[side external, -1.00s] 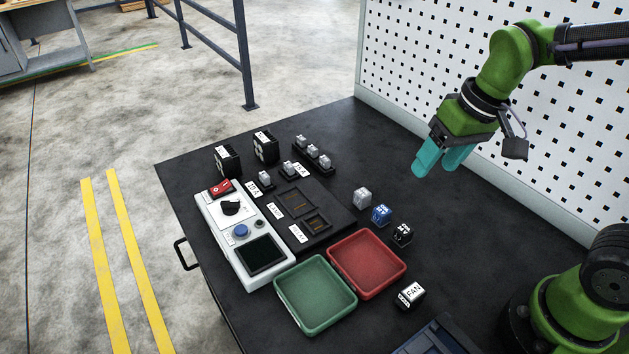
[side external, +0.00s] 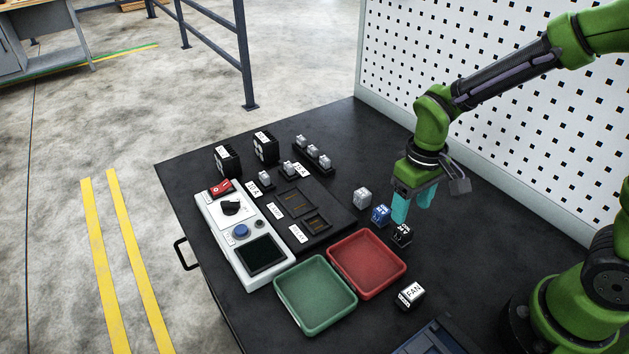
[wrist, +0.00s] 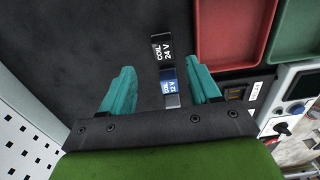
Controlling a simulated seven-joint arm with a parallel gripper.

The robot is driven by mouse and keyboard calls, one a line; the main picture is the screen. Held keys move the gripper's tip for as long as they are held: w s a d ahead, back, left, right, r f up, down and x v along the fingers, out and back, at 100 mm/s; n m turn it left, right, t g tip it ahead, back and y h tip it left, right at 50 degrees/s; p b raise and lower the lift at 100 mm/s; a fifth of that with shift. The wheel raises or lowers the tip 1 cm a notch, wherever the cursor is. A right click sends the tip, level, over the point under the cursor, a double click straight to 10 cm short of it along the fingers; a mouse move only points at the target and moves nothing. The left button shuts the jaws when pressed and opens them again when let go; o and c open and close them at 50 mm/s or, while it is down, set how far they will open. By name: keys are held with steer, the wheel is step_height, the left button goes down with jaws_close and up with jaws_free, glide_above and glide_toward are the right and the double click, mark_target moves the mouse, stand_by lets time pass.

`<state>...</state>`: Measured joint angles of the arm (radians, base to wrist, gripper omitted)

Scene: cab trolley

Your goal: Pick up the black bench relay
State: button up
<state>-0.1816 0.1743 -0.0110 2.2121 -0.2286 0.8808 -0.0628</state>
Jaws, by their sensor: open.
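The black bench relay (side external: 402,234) is a small black cube with white marking on the table, right of the blue relay (side external: 381,214). In the wrist view the black relay (wrist: 161,48) shows the label "COIL 24 V", and the blue relay (wrist: 168,82) reads "12 V". My gripper (side external: 412,215) has teal fingers pointing down, just above and behind the black relay. In the wrist view my gripper (wrist: 164,80) is open and empty. The blue relay shows between its fingers, and the black relay lies ahead of the fingertips.
A clear-white relay (side external: 362,197) stands beyond the blue one. A red tray (side external: 338,243) and a green tray (side external: 283,302) lie to the left. A FAN-labelled block (side external: 410,294) stands nearer the front. A pegboard wall (side external: 500,140) rises behind. The table right of the relays is clear.

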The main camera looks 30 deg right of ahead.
mark_target(404, 229)
steer(key=shift+a+f, duration=0.15)
steer(key=shift+f, duration=1.4)
steer(key=shift+a+f, duration=0.1)
steer(key=shift+f, duration=1.4)
steer(key=shift+c, duration=0.4)
steer(key=c, duration=1.1)
steer(key=shift+o, duration=0.2)
step_height(404, 229, up, 14)
